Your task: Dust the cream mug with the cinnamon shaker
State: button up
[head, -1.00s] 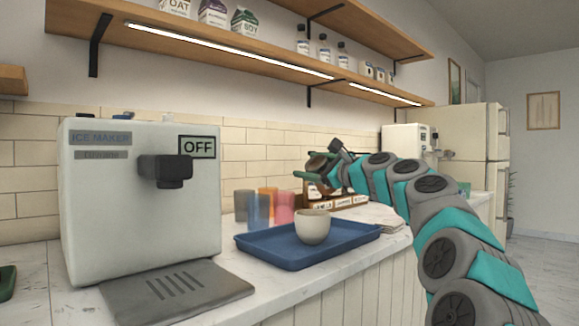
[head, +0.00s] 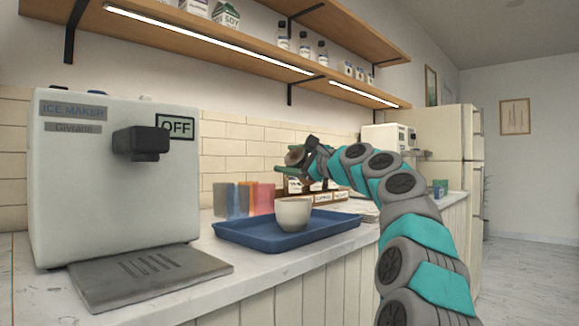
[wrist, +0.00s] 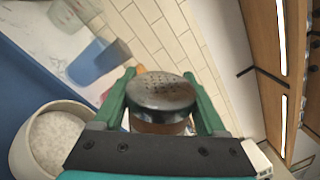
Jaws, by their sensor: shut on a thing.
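The cream mug (head: 293,214) stands upright on the blue tray (head: 240,236) on the counter. In the wrist view the mug (wrist: 30,150) is at the lower left, with a pale, frothy-looking surface inside. My gripper (head: 287,160) is above the tray, higher than the mug and close over it in the head view. In the wrist view its green fingers are shut on the cinnamon shaker (wrist: 162,95), which has a perforated metal lid and a brownish body. The lid faces the wrist camera. Most of the shaker body is hidden by the gripper.
Several coloured cups (head: 243,199) stand behind the tray against the tiled wall. The ice maker (head: 115,170), its display reading OFF, is at the left. A wooden rack with labelled compartments (head: 325,196) is behind my gripper. Wooden shelves (head: 240,50) run overhead.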

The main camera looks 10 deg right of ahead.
jog(key=shift+w+f+n+b, duration=0.1)
jog(key=shift+f+n+b, duration=0.75)
jog(key=shift+b, duration=0.4)
jog(key=shift+d+n, duration=0.1)
jog(key=shift+n, duration=0.35)
jog(key=shift+f, duration=0.25)
jog(key=shift+f+n+y+b, duration=0.25)
jog(key=shift+f+n+b, duration=0.25)
jog(key=shift+n, duration=0.45)
jog(key=shift+f+n+y+b, duration=0.25)
jog(key=shift+f+n+b, duration=0.25)
jog(key=shift+n, duration=0.45)
